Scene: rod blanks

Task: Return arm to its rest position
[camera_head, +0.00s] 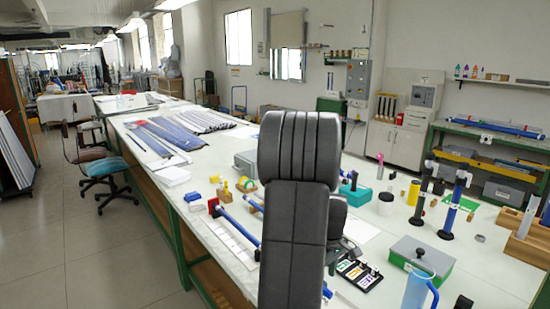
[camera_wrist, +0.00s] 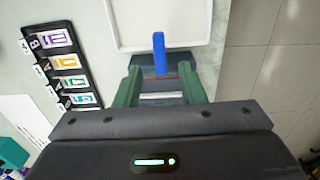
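My dark grey arm rises in the middle of the head view and bends down toward the white bench. A narrow blue piece (camera_wrist: 159,54) shows just beyond the fingertips and overlaps the edge of a white tray (camera_wrist: 122,48). No thing is visibly clamped.
A black strip of coloured cards (camera_head: 357,272) lies right of my arm; it also shows in the wrist view (camera_wrist: 62,62). A green-grey box (camera_head: 421,262), a blue jug (camera_head: 418,290) and upright blue rods (camera_head: 453,205) stand to the right.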

